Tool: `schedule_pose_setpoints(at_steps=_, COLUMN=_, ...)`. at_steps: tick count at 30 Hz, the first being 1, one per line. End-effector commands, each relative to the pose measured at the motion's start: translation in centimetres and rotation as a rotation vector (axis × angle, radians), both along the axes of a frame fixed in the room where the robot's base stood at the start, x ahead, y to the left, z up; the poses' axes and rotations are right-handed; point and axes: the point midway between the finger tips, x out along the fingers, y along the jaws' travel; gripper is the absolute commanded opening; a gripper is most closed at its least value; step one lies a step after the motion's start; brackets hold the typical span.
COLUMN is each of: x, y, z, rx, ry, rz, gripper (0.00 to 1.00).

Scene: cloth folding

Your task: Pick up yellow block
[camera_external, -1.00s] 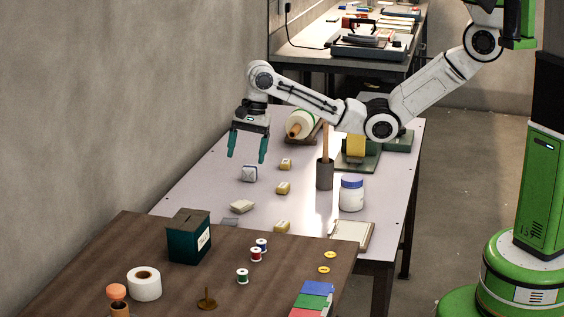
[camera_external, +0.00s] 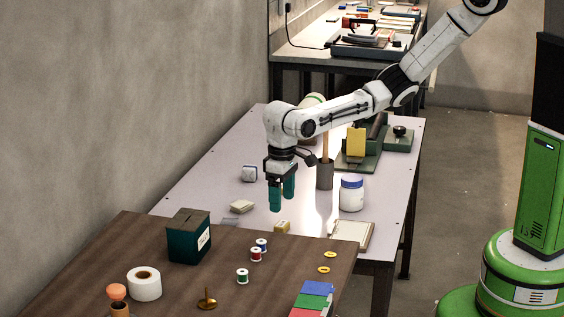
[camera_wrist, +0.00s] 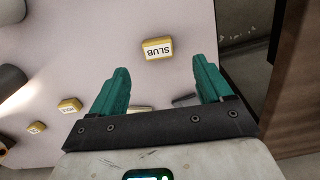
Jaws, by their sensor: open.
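Several small yellow blocks with white labels lie on the pale table. The nearest yellow block (camera_external: 282,226) is close to the table's front edge. In the wrist view the yellow block marked SLUB (camera_wrist: 157,48) lies just beyond the fingertips, roughly centred between them, and appears to be the same one. Two more yellow blocks (camera_wrist: 70,105) (camera_wrist: 36,127) lie to the left in the wrist view; the arm hides them in the outside view. My gripper (camera_external: 282,205) points down above the table, behind the nearest block. Its green fingers (camera_wrist: 160,64) are apart with nothing between them.
A white jar (camera_external: 351,194) and a dark cup with a stick (camera_external: 324,175) stand right of my gripper. A cream block (camera_external: 242,206) and a white-blue block (camera_external: 249,173) lie left. The brown table (camera_external: 180,285) with spools and a teal box (camera_external: 188,240) is in front.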

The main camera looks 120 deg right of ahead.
Motion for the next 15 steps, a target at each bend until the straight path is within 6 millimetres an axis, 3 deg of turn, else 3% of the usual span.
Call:
schedule_pose_setpoints(at_steps=10, x=-0.1, y=-0.2, z=-2.9, rx=-0.004, ry=0.002, rz=-0.001, gripper=0.79)
schedule_pose_setpoints(at_steps=15, x=-0.2, y=-0.5, z=-5.5, rx=-0.005, ry=0.001, rz=0.000, gripper=0.79)
